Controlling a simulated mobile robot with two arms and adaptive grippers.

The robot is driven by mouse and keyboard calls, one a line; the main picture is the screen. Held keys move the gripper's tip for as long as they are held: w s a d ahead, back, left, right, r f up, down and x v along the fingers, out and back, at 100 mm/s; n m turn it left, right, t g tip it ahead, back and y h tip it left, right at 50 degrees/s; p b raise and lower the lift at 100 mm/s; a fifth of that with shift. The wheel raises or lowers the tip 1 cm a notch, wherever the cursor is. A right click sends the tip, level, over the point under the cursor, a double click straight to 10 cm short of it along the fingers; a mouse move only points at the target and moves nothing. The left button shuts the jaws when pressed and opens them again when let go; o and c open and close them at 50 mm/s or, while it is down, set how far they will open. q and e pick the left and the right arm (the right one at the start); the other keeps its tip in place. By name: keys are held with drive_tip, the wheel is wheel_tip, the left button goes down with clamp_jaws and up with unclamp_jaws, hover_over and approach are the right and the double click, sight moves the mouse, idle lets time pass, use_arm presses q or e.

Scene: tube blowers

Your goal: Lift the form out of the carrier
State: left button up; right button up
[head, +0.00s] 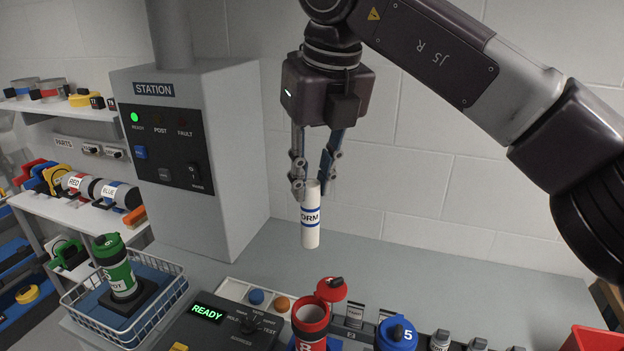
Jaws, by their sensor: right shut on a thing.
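The form (310,228) is a white roll with blue bands and a partly covered label, hanging nearly upright in the air. My right gripper (312,187) points down and is shut on its top end. A red carrier (311,314) stands below at the bottom edge with its red lid (332,289) swung open. The form's lower end is clear above the carrier's open mouth, apart from it. The carrier's lower part is cut off by the frame. My left gripper is not in view.
A grey station cabinet (235,160) with a lit green lamp stands left of my gripper. A wire basket (172,290) holds a green carrier (115,266). A console (207,313) reads READY. A blue-capped carrier (396,333) stands right of the red one. The counter behind is clear.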

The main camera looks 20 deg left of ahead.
drive_tip(key=shift+r+p, duration=1.9)
drive_tip(key=shift+r, duration=0.45)
drive_tip(key=shift+f, duration=0.1)
